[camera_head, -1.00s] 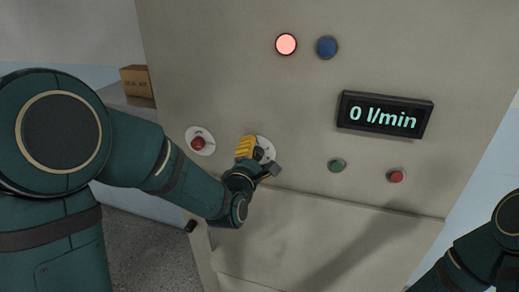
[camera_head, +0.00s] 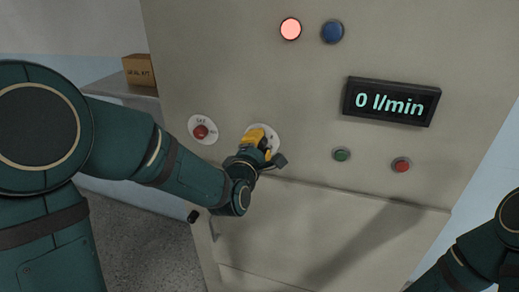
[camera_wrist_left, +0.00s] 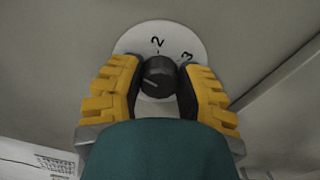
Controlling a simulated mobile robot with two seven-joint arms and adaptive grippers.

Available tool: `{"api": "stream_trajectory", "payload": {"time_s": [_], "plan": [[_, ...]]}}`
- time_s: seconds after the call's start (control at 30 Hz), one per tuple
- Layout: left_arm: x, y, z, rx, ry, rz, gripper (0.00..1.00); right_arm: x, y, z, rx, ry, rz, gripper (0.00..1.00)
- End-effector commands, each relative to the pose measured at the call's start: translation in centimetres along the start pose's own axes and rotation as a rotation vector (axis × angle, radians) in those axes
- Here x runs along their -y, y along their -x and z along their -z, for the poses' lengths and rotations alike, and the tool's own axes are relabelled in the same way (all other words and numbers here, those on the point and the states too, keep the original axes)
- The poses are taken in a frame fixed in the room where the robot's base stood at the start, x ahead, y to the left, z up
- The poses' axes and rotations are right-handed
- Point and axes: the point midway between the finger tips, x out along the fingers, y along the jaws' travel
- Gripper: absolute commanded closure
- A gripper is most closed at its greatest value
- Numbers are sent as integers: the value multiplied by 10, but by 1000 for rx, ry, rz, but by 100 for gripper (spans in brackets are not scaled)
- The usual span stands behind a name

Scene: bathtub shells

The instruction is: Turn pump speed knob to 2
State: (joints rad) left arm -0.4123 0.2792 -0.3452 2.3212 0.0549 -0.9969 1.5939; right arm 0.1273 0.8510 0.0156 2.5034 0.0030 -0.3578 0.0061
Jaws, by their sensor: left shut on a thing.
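The pump speed knob (camera_wrist_left: 159,76) is a dark round knob on a white dial (camera_wrist_left: 128,42) with the numbers 2 and 3 showing. In the wrist view the 2 is above the knob and the 3 is at its upper right. A light line on the knob points toward the lower left. My left gripper (camera_wrist_left: 160,84) has its yellow fingers on both sides of the knob and is shut on it. In the head view the left gripper (camera_head: 262,139) covers much of the dial (camera_head: 273,134). My right gripper is out of view.
The panel also carries a red knob on a white plate (camera_head: 201,131), a green button (camera_head: 342,154), a red button (camera_head: 402,164), a lit red lamp (camera_head: 291,29) and a blue lamp (camera_head: 332,31). The display (camera_head: 391,101) reads 0 l/min. A cardboard box (camera_head: 138,70) stands at left.

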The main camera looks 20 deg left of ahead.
Motion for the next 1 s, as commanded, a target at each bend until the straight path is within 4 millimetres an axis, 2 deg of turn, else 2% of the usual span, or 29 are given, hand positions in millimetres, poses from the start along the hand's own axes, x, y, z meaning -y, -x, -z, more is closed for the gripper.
{"api": "stream_trajectory", "payload": {"time_s": [0.03,0.2,0.5,1.0], "plan": [[2,0,1,2,-34,-7,100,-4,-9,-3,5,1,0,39],[2,-1,1,1,-184,-9,100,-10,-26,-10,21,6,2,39],[2,-1,1,0,-467,-8,100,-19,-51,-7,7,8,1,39],[1,-1,0,-1,-821,-6,100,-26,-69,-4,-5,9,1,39]]}}
